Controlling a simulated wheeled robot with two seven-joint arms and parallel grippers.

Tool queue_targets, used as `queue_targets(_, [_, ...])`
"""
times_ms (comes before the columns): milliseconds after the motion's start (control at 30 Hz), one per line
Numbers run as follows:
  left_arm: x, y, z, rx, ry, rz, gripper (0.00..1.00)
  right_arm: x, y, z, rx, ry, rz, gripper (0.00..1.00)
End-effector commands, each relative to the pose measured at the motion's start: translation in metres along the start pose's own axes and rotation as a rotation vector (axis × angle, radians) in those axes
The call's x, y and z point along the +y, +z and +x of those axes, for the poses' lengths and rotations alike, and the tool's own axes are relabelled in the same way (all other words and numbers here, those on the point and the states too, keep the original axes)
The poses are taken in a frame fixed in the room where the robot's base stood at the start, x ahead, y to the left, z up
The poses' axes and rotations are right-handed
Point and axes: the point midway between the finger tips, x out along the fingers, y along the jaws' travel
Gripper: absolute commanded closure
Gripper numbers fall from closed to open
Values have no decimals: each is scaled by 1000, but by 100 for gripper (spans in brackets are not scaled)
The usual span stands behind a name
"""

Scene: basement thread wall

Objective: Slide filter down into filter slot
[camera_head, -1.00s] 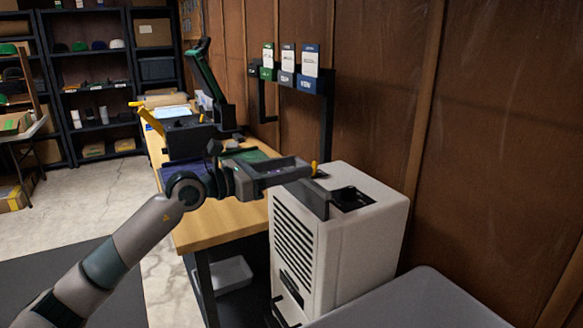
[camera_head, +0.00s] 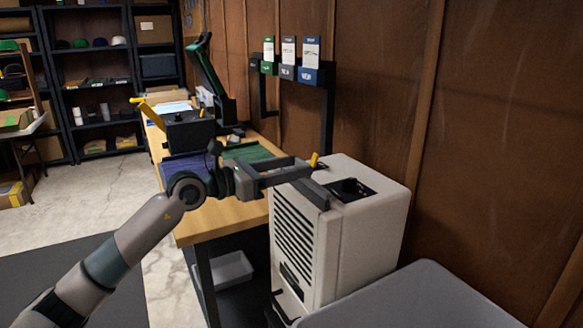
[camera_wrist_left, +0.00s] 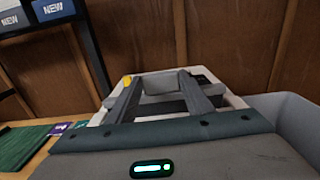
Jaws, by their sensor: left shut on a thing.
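My left gripper (camera_head: 303,171) is shut on the filter's upper part, just above the cabinet top. In the left wrist view its two dark fingers (camera_wrist_left: 160,88) reach over the pale cabinet top, with grey surfaces between them. My right gripper is not in view.
A wooden workbench (camera_head: 205,215) with a dark box and a green mat stands left of the dehumidifier. A grey bin (camera_head: 420,300) stands close in front at right. A wooden wall (camera_head: 480,150) is behind, with a rack of labelled packs (camera_head: 310,75).

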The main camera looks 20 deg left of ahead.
Motion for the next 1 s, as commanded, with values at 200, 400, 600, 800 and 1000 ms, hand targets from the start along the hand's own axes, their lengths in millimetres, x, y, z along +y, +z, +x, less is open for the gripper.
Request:
queue_targets(200, [0,0,0,-1,0,0,73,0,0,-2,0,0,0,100])
queue_targets(400, [0,0,0,-1,0,1,73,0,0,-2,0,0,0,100])
queue_targets(600, [0,-2,0,-1,0,0,73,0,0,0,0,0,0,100])
queue_targets(800, [0,-7,0,-1,0,1,73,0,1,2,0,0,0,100])
queue_targets(1000, [0,-12,0,-1,0,1,73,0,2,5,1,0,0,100])
